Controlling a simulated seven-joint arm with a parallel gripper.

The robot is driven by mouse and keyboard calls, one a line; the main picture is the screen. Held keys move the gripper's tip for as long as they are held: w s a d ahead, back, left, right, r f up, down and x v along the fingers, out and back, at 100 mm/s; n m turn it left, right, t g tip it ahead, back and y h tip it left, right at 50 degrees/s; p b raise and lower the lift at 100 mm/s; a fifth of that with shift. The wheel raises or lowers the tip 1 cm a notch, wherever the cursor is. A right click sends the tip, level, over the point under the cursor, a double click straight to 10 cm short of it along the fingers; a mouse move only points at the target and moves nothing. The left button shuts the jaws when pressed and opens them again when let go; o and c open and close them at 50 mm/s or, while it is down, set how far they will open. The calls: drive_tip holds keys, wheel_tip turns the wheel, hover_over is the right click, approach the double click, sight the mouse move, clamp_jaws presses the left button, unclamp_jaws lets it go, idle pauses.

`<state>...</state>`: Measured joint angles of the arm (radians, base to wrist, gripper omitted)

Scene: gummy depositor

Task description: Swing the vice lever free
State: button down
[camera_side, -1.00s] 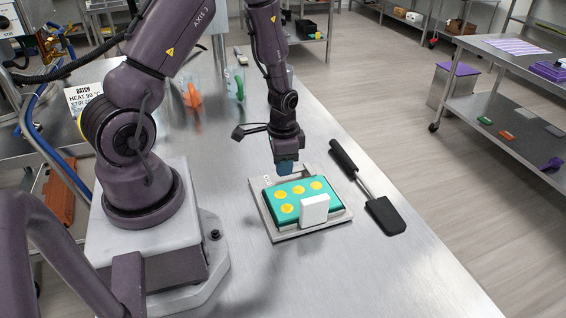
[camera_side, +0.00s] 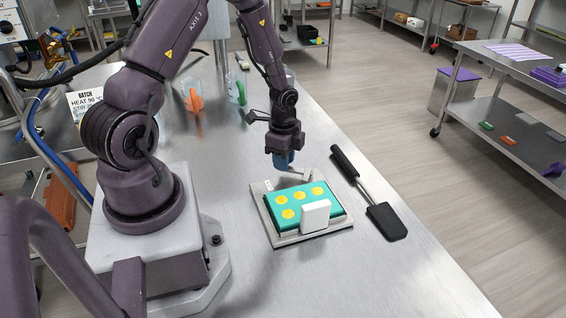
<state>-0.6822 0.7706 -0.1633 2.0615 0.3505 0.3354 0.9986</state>
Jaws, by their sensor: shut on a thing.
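The vice (camera_side: 284,238) is a pale grey plate on the steel bench, holding a teal mould (camera_side: 268,208) with several yellow round fillings. A white block (camera_side: 315,215) stands upright against the mould's near side. A pale grey piece of the vice shows just right of the tips (camera_side: 303,171).
A black spatula (camera_side: 385,221) lies right of the vice, close to it.

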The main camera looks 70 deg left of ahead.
drive_tip(key=shift+w+a+m, duration=0.3)
drive_tip(key=shift+w+m, duration=0.05)
drive_tip(key=shift+m, duration=0.5)
drive_tip(key=shift+w+a+m, duration=0.3)
drive_tip(key=shift+a+m, duration=0.05)
drive_tip(key=shift+m, duration=0.45)
drive_tip(key=shift+w+a+m, duration=0.3)
drive_tip(key=shift+w+m, duration=0.05)
drive_tip(key=shift+m, duration=0.5)
drive_tip(key=c, duration=1)
unclamp_jaws()
drive_tip(key=shift+o, duration=0.2)
wheel_tip(320, 180, up, 13)
